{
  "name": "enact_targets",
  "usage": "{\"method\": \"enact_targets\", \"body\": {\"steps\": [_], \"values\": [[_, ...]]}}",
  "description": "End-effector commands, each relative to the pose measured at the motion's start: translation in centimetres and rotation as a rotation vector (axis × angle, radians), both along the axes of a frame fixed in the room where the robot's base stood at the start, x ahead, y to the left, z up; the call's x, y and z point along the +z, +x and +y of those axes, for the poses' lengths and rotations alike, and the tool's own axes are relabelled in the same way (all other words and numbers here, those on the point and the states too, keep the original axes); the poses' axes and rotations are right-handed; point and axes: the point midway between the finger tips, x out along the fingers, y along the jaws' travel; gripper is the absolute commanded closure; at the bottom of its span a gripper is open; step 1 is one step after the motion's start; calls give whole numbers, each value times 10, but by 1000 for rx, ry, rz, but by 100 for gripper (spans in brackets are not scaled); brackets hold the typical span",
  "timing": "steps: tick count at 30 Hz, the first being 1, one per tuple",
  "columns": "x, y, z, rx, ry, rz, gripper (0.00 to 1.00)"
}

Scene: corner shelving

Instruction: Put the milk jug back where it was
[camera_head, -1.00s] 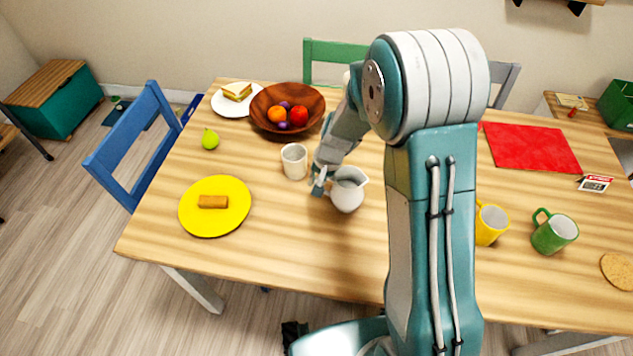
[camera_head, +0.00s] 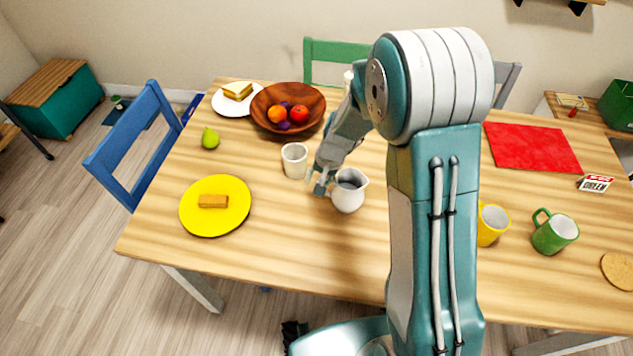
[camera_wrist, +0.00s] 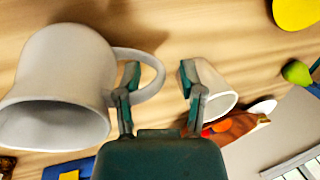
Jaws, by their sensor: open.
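The white milk jug (camera_head: 349,192) stands upright on the wooden table, left of my arm in the head view. In the wrist view the jug (camera_wrist: 65,75) fills the left side, with its handle (camera_wrist: 150,75) toward my gripper. My gripper (camera_head: 319,188) is open just left of the jug. In the wrist view its two fingers (camera_wrist: 160,85) are spread apart; the left finger overlaps the handle in the picture, and I cannot tell whether it touches. The fingers do not close on anything.
A white cup (camera_head: 294,160) stands close to the left of my gripper. A wooden fruit bowl (camera_head: 268,122) and a yellow plate (camera_head: 215,225) are farther left. Yellow (camera_head: 491,225) and green (camera_head: 553,234) mugs stand right of my arm. The table in front of the jug is clear.

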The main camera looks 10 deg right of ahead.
Motion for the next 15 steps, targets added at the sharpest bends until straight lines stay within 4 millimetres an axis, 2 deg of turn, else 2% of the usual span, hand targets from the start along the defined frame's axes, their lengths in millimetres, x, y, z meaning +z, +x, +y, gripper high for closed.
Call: {"method": "enact_targets", "body": {"steps": [9,15], "values": [[66,-5,-17,-3,-1,-6,49],[95,-7,-25,-2,0,-4,49]]}}
